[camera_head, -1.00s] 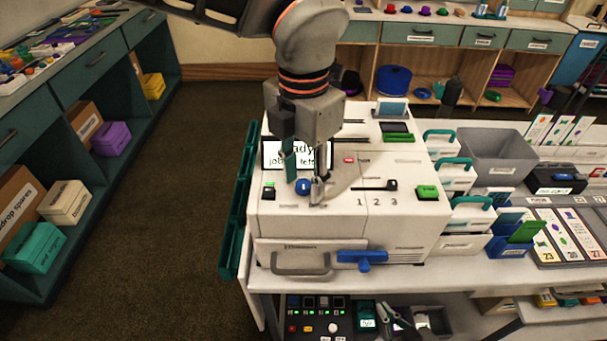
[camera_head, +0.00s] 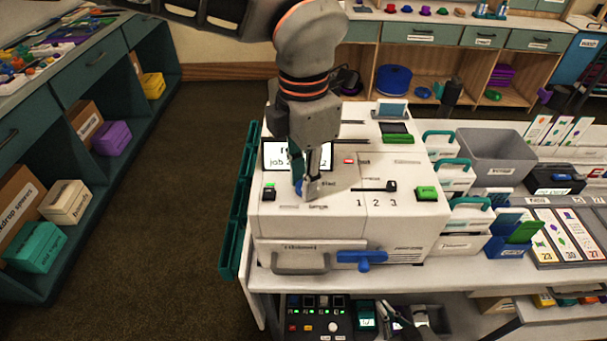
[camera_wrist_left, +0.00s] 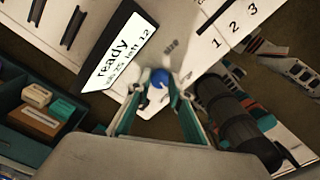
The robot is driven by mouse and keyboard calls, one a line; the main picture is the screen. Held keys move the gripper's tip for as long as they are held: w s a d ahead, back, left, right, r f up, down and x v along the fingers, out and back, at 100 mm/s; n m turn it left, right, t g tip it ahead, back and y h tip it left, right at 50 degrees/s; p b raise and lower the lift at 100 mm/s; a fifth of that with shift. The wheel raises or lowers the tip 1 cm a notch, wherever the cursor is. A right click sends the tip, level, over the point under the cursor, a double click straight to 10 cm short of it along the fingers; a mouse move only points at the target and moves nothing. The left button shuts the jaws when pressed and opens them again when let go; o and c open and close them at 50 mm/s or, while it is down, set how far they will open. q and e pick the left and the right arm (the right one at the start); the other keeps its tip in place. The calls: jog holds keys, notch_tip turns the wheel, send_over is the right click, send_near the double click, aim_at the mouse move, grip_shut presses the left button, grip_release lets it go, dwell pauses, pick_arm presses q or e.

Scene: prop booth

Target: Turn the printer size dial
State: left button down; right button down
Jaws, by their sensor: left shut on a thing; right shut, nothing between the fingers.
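The white printer (camera_head: 405,215) stands on the bench. Its blue size dial (camera_wrist_left: 158,77) shows between my left fingertips (camera_wrist_left: 157,92) in the left wrist view. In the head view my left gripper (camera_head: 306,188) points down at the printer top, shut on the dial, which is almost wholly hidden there. The dial's pointer and marks cannot be read. The printer screen (camera_wrist_left: 120,48) reads "ready" with a smaller job line below. My right gripper (camera_head: 400,319) is low at the bottom of the head view, shut and empty, in front of the lower shelf.
Near the dial are a black slider (camera_head: 390,186) above the numbers 1, 2, 3, a green button (camera_head: 427,193) and a small red button (camera_head: 349,161). A blue handle (camera_head: 364,260) is on the printer front. A grey bin (camera_head: 495,155) stands to the right. The floor at left is clear.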

pick_arm(q)
jog(key=m+p, duration=0.1)
jog(key=m, duration=0.5)
jog(key=shift+r, duration=0.1)
dwell(0.5)
jog(key=c, duration=1.8)
grip_release()
notch_tip(320, 180, up, 12)
jog(key=shift+f, duration=0.1)
